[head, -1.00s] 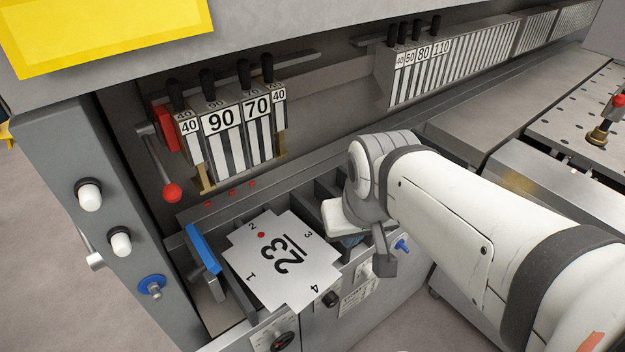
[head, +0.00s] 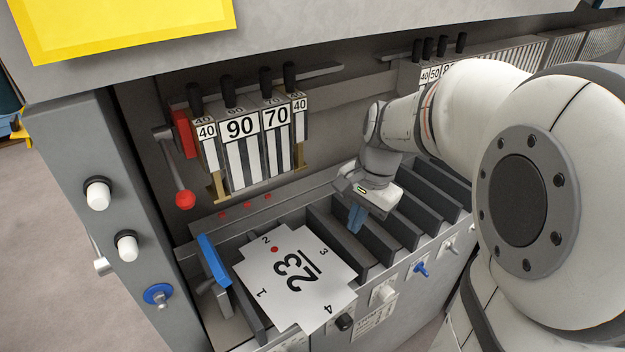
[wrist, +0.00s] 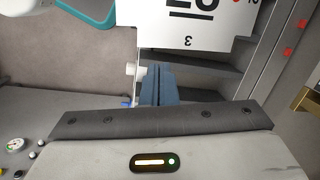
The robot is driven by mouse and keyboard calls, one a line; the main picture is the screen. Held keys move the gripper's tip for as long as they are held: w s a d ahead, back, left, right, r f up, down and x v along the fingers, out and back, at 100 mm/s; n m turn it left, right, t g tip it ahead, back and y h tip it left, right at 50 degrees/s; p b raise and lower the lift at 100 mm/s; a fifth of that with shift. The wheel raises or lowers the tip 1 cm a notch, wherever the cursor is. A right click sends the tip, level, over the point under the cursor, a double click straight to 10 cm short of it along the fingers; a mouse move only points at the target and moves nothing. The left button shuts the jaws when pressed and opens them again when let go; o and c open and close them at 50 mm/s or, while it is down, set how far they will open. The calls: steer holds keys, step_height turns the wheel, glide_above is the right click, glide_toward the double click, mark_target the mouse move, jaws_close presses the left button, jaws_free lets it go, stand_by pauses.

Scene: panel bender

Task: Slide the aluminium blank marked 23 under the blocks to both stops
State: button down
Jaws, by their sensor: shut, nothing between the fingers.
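The aluminium blank marked 23 (head: 294,277) lies flat on the slotted support at the front of the machine, with a red dot near its corner 2. It also shows at the top of the wrist view (wrist: 196,22), with side 3 nearest my gripper. The row of numbered blocks (head: 250,140) hangs behind the blank, and a gap separates the two. A blue stop (head: 213,260) stands at the blank's left edge; I cannot tell whether they touch. My gripper (head: 356,218) points down to the right of the blank, apart from it. Its blue fingers (wrist: 158,85) are shut and empty.
Dark support ribs with slots (head: 408,212) run to the right of the blank. A lever with a red ball (head: 185,199) hangs left of the blocks. Blue and white knobs (head: 421,269) sit on the front panel. More blocks (head: 440,72) stand at the back right.

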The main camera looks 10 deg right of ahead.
mark_target(344, 249)
steer(key=w+d+f+m+g+y+b, duration=0.1)
steer(key=w+d+f+m, duration=0.2)
steer(key=w+f+m, duration=0.2)
steer(key=x, duration=1)
steer(key=shift+a, duration=0.35)
